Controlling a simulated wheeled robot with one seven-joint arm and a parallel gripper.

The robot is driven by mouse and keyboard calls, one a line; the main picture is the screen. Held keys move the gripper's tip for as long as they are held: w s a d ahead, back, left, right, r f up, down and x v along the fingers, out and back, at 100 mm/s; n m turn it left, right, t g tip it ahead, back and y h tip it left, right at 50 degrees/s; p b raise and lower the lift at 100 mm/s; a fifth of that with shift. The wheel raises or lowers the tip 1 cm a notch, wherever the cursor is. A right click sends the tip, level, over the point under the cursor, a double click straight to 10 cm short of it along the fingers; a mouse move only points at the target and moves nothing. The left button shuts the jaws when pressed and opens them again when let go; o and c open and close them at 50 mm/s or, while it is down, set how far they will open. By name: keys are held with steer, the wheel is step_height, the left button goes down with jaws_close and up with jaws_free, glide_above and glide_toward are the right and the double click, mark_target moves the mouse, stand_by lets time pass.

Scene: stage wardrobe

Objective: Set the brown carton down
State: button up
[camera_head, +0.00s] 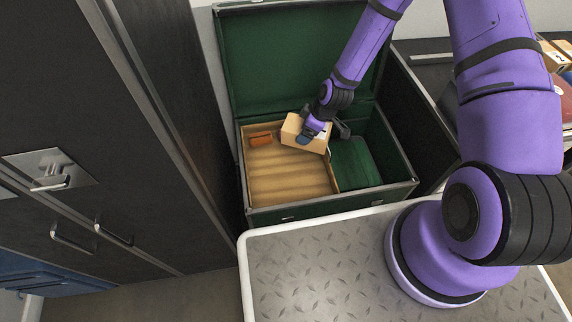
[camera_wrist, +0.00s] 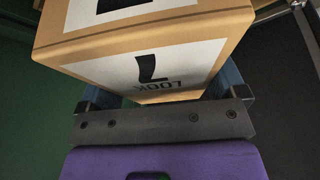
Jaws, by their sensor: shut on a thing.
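The brown carton (camera_head: 291,128) is held by my gripper (camera_head: 312,131) above the open green-lined trunk (camera_head: 331,205). It is tilted in the head view and hangs near the divider between a tan, ridged compartment (camera_head: 290,180) on the left and a green compartment (camera_head: 354,165) on the right. Whether the carton's underside touches anything is hidden.
A small orange-brown block (camera_head: 260,139) lies in the tan compartment's far left corner. The trunk's raised lid (camera_head: 285,60) stands behind. A dark cabinet (camera_head: 130,120) rises close on the left. More boxes (camera_head: 555,55) sit at far right. The tan compartment's near part is clear.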

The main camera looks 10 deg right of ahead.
steer(key=s+a+f+n+g, duration=0.2)
steer(key=s+a+f+n, duration=0.4)
steer(key=a+f, duration=0.1)
steer(key=shift+s+a+f, duration=0.1)
steer(key=shift+s+f, duration=0.05)
steer(key=shift+f, duration=2.35)
steer(key=shift+s+a+f, duration=0.1)
steer(key=shift+f, duration=2.35)
steer(key=shift+f, duration=0.1)
steer(key=o, duration=0.8)
steer(key=shift+y, duration=0.3)
steer(key=v, duration=1.2)
steer(key=shift+w, duration=0.1)
